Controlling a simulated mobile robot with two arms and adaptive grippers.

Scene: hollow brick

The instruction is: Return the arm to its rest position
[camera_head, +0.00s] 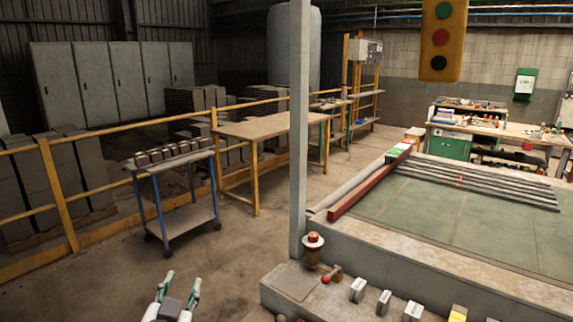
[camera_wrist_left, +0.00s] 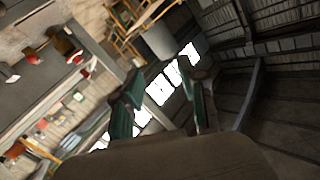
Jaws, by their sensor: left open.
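My left gripper (camera_head: 180,281) is at the bottom left of the head view, over the concrete floor. Its two green-tipped fingers stand apart with nothing between them. They also show in the left wrist view (camera_wrist_left: 161,82), spread and empty, with a tilted view of the hall behind them. Most of my left arm is outside the head view. My right gripper and arm do not show in either view.
A blue-legged cart (camera_head: 176,171) carries a row of several grey-brown bricks (camera_head: 172,151). A grey post (camera_head: 299,130) rises beside the concrete machine base (camera_head: 400,262), with a red button (camera_head: 313,239) and levers. A yellow railing (camera_head: 110,127) runs behind. Floor around the gripper is clear.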

